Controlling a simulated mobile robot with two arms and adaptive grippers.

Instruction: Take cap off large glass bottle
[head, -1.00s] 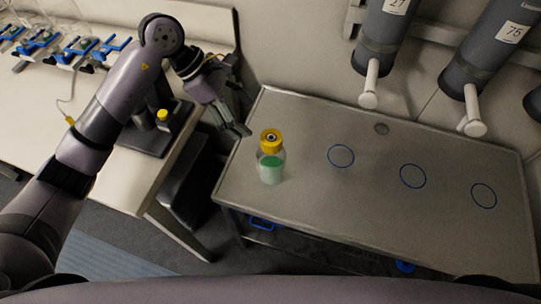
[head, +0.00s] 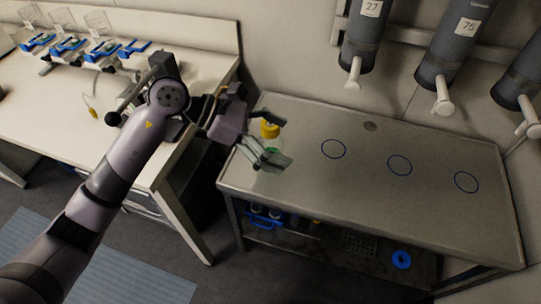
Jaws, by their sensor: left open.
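The large glass bottle (head: 274,146) with green liquid stands upright on the grey metal table, near its left end. Its yellow cap (head: 269,130) is on top. My left gripper (head: 277,142) is at the bottle, with one finger beyond the cap and the other in front of the bottle's body. The fingers are apart and cover much of the bottle. I cannot tell whether they touch it. My right gripper is not in view.
The metal table (head: 330,190) has several blue circles and free room to the right of the bottle. Grey cylinders (head: 447,50) with white spouts hang above its back edge. A white bench (head: 50,125) with blue-clamped glassware stands at the left.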

